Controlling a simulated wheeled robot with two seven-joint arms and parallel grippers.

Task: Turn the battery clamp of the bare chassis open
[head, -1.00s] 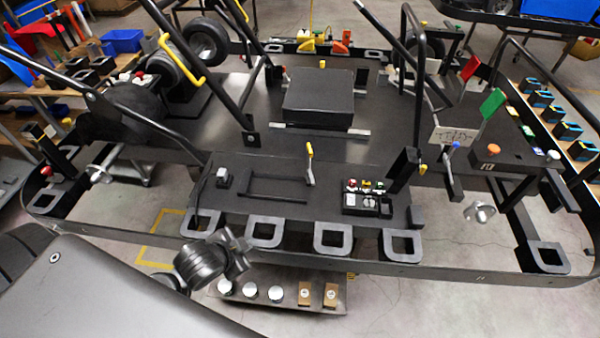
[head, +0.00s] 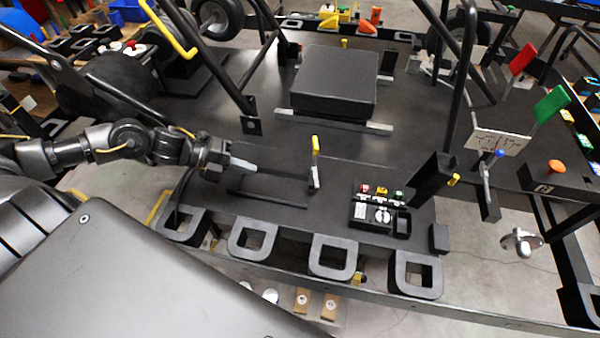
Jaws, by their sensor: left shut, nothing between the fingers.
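The bare chassis (head: 410,150) is a wide black floor plate with tube rails. On its near part stands a small upright grey lever with a yellow tip (head: 315,160), which looks like the battery clamp. It rises beside a low black frame (head: 265,196) on the floor plate. My left gripper (head: 250,166) comes in from the left, its pale fingers pointing right toward the lever. It is shut and empty, a short way left of the lever and apart from it. My right gripper is not in view.
A black box seat block (head: 335,82) lies behind the lever. A switch panel (head: 380,207) with red, yellow and green buttons is to its right. A slanted black bar with a yellow grip (head: 170,30) and upright tubes rise at the back left. Square black loops (head: 333,257) line the near edge.

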